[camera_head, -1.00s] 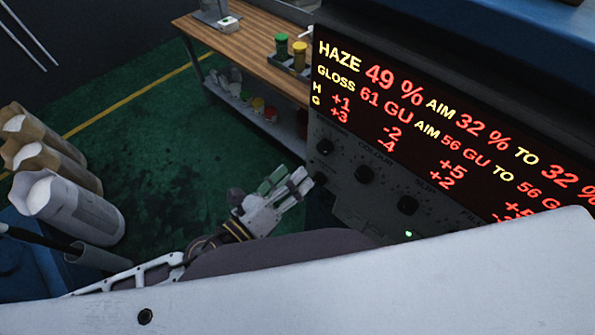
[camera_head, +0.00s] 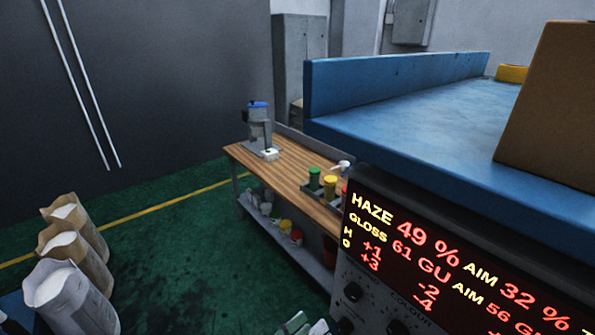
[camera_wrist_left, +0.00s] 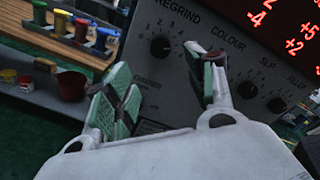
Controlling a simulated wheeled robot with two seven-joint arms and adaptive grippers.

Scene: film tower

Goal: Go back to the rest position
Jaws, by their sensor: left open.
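My left gripper (camera_wrist_left: 165,95) is open in the left wrist view, its two green-padded fingers apart with nothing between them. It faces the grey control panel (camera_wrist_left: 180,72), with the regrind knob (camera_wrist_left: 160,47) showing between the fingertips. I cannot tell whether a finger touches the panel. In the head view only the tips of my left gripper (camera_head: 305,326) show at the bottom edge, below and left of the panel's red and yellow display (camera_head: 440,270). My right gripper is in neither view.
A wooden bench (camera_head: 285,180) with colored jars stands behind the panel. Open paper sacks (camera_head: 68,290) stand at the lower left. A blue surface (camera_head: 400,120) with a brown box (camera_head: 555,110) is at the right. Green floor (camera_head: 170,250) between sacks and bench is clear.

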